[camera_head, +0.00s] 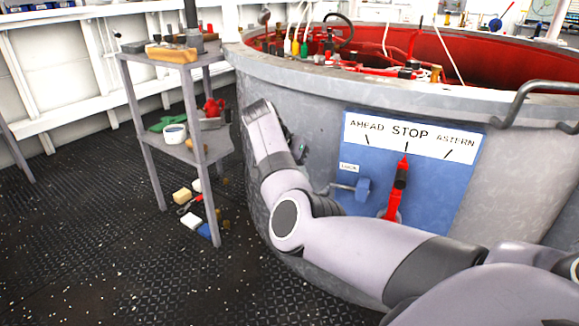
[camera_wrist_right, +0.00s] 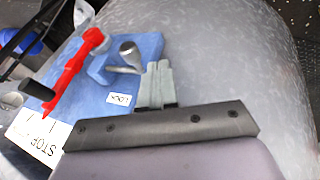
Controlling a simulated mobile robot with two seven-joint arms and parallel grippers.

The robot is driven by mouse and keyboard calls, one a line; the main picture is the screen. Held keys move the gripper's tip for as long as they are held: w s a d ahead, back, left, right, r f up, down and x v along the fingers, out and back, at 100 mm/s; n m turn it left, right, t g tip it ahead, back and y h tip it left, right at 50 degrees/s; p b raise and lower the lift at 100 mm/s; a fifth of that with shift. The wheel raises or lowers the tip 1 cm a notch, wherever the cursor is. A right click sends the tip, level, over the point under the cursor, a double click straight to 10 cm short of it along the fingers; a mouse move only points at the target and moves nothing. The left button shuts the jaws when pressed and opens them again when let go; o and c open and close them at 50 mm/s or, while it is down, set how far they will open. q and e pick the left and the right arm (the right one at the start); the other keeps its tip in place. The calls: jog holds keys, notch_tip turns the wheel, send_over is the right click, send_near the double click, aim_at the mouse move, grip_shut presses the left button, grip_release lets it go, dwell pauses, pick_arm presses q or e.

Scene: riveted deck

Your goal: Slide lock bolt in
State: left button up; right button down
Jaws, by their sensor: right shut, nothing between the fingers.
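The lock bolt is a grey rod with a knob (camera_wrist_right: 130,50), running into a blue bracket (camera_head: 363,188) on the blue panel (camera_head: 440,195). In the head view its knob end sticks out to the left of the bracket, below the LOCK label (camera_head: 349,168). A red lever (camera_head: 394,203) with a black grip stands nearly upright under STOP. My right gripper (camera_wrist_right: 158,68) is shut and empty, its fingertips close beside the knob in the wrist view; I cannot tell if they touch. In the head view my right arm hides most of the gripper. My left gripper is not in view.
The panel is on a large grey curved drum (camera_head: 330,85) with a red interior and tools along its rim. A metal handle (camera_head: 540,90) juts out at right. A grey shelf stand (camera_head: 187,125) with clutter stands at left. The deck (camera_head: 80,240) in front is open.

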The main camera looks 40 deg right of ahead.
aim_at(342, 187)
pick_arm(q)
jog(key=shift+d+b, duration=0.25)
jog(key=shift+b, duration=0.2)
pick_arm(e)
jog(key=shift+s+d+f, duration=0.35)
jog(key=shift+s+d, duration=0.05)
jog(key=shift+s, duration=0.3)
jog(key=shift+s+d+f, duration=0.3)
jog(key=shift+s+d, duration=0.05)
jog(key=shift+s, duration=0.35)
pick_arm(q)
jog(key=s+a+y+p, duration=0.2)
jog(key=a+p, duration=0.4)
jog(key=p, duration=0.3)
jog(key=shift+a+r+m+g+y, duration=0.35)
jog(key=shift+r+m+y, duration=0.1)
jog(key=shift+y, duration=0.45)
pick_arm(e)
jog(key=shift+s+d, duration=0.6)
jog(key=shift+s, duration=0.5)
jog(key=shift+s+d, duration=0.65)
jog(key=shift+s, duration=0.45)
jog(key=shift+s+d, duration=0.6)
jog(key=shift+s, duration=0.5)
pick_arm(q)
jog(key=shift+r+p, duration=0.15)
jog(key=shift+p, duration=0.15)
pick_arm(e)
jog(key=shift+r, duration=0.1)
